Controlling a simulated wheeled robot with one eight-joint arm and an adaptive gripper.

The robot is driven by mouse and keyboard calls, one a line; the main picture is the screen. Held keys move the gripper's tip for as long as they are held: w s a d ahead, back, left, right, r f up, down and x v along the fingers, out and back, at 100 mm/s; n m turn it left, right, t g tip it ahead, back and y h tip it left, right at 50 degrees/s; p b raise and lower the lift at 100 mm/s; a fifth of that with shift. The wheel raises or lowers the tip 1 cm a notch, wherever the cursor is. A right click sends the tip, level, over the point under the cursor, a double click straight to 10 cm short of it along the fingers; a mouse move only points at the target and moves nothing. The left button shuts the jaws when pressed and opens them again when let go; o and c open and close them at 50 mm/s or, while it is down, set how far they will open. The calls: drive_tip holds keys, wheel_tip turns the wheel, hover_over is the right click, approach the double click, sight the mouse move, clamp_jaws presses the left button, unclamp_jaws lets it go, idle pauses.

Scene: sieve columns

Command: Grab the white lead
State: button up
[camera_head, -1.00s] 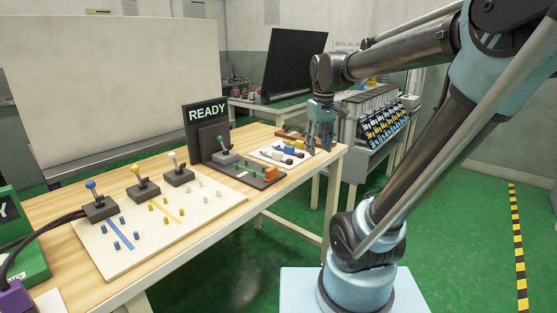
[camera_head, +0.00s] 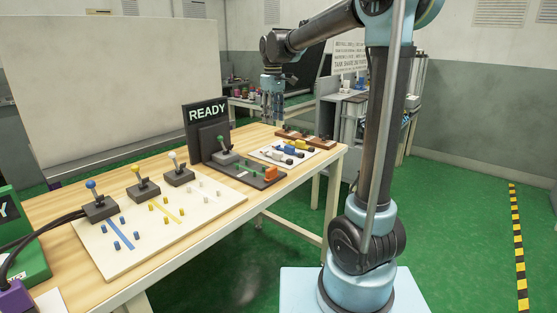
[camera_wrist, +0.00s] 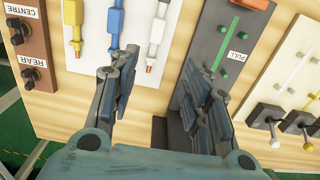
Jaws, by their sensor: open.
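The white lead (camera_wrist: 156,34) lies on a white mat (camera_wrist: 90,65) in the wrist view, with its copper tip toward me. A yellow lead (camera_wrist: 115,18) and a blue lead (camera_wrist: 74,20) lie to its left on the same mat. My gripper (camera_wrist: 165,75) is open and empty, its fingers either side of the white lead's near end in the picture and apart from the lead. In the head view my gripper (camera_head: 272,105) hangs above the far end of the wooden table.
A brown block with knobs marked CENTRE and REAR (camera_wrist: 30,50) is left of the mat. A dark panel with a green bar marked PULL (camera_wrist: 232,45) is to the right. A board with levers (camera_head: 150,225) fills the near table. A READY sign (camera_head: 206,115) stands behind.

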approach(275, 151)
drive_tip(key=f, duration=0.5)
drive_tip(key=shift+s+a+f, duration=0.1)
drive_tip(key=shift+s+a, duration=0.15)
drive_tip(key=shift+s, duration=0.05)
drive_tip(key=f, duration=0.3)
drive_tip(key=shift+w+d+f, duration=0.25)
drive_tip(key=shift+d+f, duration=0.05)
drive_tip(key=shift+f, duration=0.8)
clamp_jaws()
